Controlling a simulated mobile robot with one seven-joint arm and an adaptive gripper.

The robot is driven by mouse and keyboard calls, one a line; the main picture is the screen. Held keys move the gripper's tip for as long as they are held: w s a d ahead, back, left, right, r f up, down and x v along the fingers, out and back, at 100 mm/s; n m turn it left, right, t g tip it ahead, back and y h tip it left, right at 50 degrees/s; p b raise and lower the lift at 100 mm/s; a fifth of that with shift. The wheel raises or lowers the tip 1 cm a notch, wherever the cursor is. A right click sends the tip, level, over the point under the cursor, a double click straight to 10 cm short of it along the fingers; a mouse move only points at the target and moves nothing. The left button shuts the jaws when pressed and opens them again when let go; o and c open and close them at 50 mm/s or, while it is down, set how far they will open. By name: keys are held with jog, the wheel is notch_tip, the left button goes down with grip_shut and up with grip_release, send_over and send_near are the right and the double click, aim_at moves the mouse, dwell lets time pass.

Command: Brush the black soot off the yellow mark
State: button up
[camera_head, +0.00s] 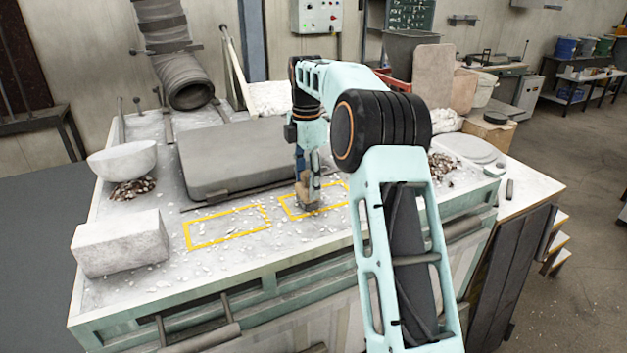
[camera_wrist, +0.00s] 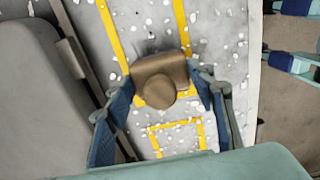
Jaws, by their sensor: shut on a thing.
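My gripper (camera_head: 308,180) points down over the worktop and is shut on a brown brush (camera_wrist: 160,75) with a round knob. The brush (camera_head: 305,192) is upright at the left part of the right yellow rectangle mark (camera_head: 287,210); whether it touches the surface I cannot tell. In the wrist view the brush covers the near end of this mark (camera_wrist: 110,32). A few small dark specks (camera_wrist: 150,37) show inside the mark just beyond the brush. No larger soot patch is visible. A second yellow rectangle (camera_head: 228,241) lies to the left, strewn with white crumbs.
A grey slab (camera_head: 235,155) lies behind the marks. A white block (camera_head: 120,243) and a white bowl (camera_head: 122,160) stand at the left. A round pale lid (camera_head: 470,149) and dark rubble (camera_head: 443,165) are at the right. White crumbs scatter over the worktop.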

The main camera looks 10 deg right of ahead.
jog(key=shift+s+a, duration=0.2)
jog(key=shift+a, duration=0.75)
jog(key=shift+s+a, duration=0.15)
jog(key=shift+a, duration=0.75)
jog(key=shift+w+r+p, duration=0.1)
jog(key=shift+w+p, duration=0.2)
jog(key=shift+p, duration=0.45)
jog(key=shift+w+d, duration=0.1)
jog(key=shift+w, duration=0.1)
jog(key=shift+w+d, duration=0.45)
jog(key=shift+d, duration=1.9)
jog(key=shift+w+d, duration=0.45)
jog(key=shift+d, duration=1.85)
jog(key=shift+w+d, duration=0.45)
jog(key=shift+d, duration=1.9)
